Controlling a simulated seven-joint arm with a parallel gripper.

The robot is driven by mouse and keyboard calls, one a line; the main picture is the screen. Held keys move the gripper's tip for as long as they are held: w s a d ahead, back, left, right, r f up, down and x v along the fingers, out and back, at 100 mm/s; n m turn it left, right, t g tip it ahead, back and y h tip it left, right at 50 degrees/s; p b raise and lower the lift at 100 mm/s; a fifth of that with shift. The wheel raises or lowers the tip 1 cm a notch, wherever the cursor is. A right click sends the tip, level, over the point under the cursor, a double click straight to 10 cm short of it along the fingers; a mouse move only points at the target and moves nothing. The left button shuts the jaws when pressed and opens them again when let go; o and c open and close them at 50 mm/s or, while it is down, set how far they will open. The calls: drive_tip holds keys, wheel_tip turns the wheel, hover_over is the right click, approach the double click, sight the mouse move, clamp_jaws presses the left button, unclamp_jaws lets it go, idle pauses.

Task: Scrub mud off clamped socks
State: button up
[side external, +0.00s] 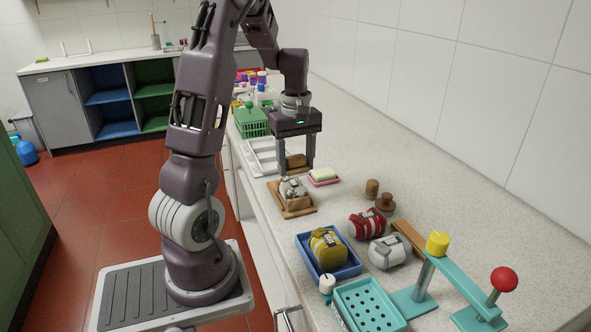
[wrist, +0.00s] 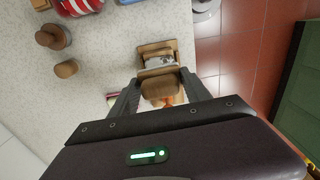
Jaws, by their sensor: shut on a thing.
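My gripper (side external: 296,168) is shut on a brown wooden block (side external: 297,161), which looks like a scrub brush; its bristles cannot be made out. The block also shows between the fingers in the wrist view (wrist: 161,89). A grey and white sock bundle (side external: 293,190) sits on a wooden tray or clamp board (side external: 299,213), just in front of the gripper. In the wrist view, the bundle (wrist: 160,62) is partly hidden by the wood and the block. Whether the block touches it, and any mud, cannot be told. A pale soap (side external: 323,173) lies on a pink dish to the right.
A red striped bundle (side external: 367,224), a white bundle (side external: 389,251) and a yellow bundle in a blue tray (side external: 353,268) stand nearer the camera. A teal lever stand (side external: 424,285), a teal perforated tray (side external: 370,305) and wooden knobs (side external: 385,203) are nearby. The counter along the wall is clear.

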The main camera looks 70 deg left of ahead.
drive_tip(key=shift+r, duration=1.95)
